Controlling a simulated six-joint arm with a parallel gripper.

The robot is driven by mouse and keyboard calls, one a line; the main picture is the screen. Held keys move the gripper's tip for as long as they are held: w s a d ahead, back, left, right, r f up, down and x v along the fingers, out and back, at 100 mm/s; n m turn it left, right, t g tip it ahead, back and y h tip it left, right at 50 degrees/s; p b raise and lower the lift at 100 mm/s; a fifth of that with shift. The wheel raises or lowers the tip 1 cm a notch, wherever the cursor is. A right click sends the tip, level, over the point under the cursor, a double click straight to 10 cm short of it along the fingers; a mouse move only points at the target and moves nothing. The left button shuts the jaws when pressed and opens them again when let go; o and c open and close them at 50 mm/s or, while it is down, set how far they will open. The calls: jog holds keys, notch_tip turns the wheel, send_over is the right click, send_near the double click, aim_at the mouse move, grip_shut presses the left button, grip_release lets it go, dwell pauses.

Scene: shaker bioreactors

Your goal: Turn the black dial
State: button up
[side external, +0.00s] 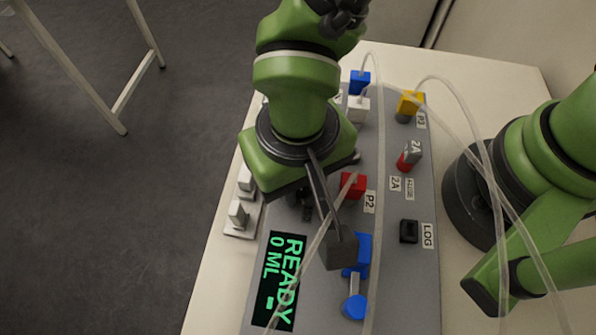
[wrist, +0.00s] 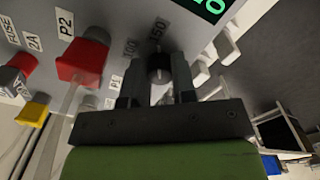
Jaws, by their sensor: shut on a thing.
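The black dial (wrist: 159,64) stands on the grey panel, with printed scale numbers beside it in the wrist view. My gripper (wrist: 160,80) has its two black fingers on either side of the dial and is shut on it. In the side external view my gripper (side external: 308,206) points down at the panel (side external: 400,280), left of the red P2 block (side external: 352,186). There my wrist and fingers hide most of the dial. I cannot tell its exact setting.
A green-lettered screen (side external: 276,280) reads READY, 0 ML. A blue part (side external: 357,252), a black LOG switch (side external: 409,231), a fuse (side external: 410,156) and a yellow block (side external: 410,103) are on the panel. Clear tubes (side external: 492,185) cross over it. White pegs (side external: 238,215) stand at the left.

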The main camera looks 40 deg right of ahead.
jog(key=o, duration=0.9)
jog(key=shift+o, duration=0.2)
notch_tip(320, 180, up, 10)
jog(key=shift+f, duration=0.15)
jog(key=w+d+r+m+t+y, duration=0.2)
jog(key=w+d+r+t+y, duration=0.1)
jog(key=d+r, duration=0.9)
jog(key=s+d+r+t+h, duration=0.1)
jog(key=s+d+t, duration=0.3)
jog(key=d, duration=0.7)
jog(key=shift+s+r, duration=0.4)
jog(key=shift+s, duration=0.45)
